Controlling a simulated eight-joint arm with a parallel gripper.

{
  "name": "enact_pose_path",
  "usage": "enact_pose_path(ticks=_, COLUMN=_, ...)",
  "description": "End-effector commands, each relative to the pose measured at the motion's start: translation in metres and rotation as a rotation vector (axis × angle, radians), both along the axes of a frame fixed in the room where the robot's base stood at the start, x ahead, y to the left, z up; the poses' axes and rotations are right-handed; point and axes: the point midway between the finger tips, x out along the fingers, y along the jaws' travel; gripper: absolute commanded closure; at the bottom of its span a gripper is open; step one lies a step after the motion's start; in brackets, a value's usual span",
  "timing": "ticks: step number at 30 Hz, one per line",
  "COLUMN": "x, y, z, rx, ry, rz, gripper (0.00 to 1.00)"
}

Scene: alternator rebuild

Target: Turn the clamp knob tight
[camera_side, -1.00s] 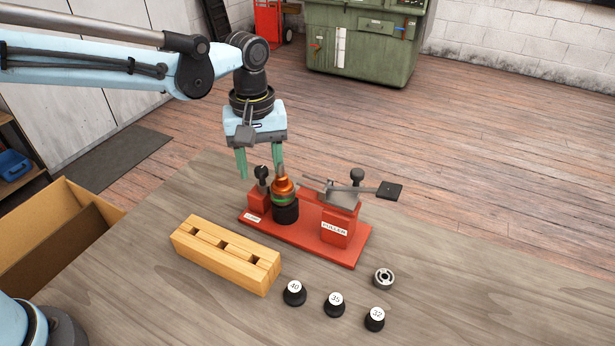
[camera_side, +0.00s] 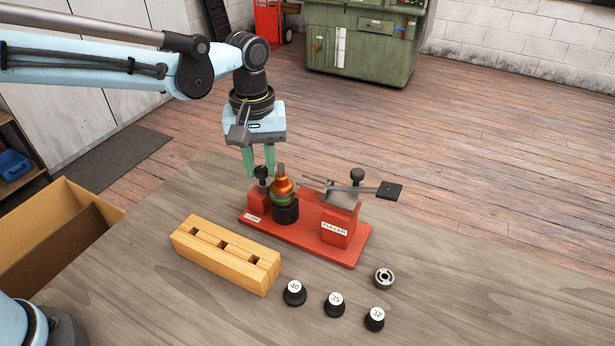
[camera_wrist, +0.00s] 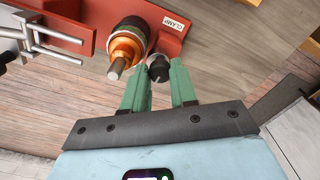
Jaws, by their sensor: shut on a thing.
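The black clamp knob (camera_side: 261,172) stands on the red block marked CLAMP at the left end of the red base (camera_side: 300,240). In the wrist view the knob (camera_wrist: 158,70) sits between the two green fingertips. My gripper (camera_side: 259,168) points down from above with its fingers around the knob, shut on it; it also shows in the wrist view (camera_wrist: 159,78). The copper-coloured part (camera_side: 283,188) with a green ring and a shaft stands upright in a black holder, close beside the knob.
The red PULLER block (camera_side: 336,225) with its lever and black pad (camera_side: 390,191) is at the base's right end. A wooden block with slots (camera_side: 225,255), black pieces marked 40 (camera_side: 294,293), 35 and 32, and a metal ring (camera_side: 384,278) lie in front.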

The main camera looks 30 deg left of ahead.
Motion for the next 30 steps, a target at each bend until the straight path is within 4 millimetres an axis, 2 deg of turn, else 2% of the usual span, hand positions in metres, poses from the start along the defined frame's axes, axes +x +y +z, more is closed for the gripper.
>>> enact_pose_path(ticks=30, x=0.0002, y=0.0011, z=0.0003, rx=0.0, ry=0.0, rz=-0.923, gripper=1.0)
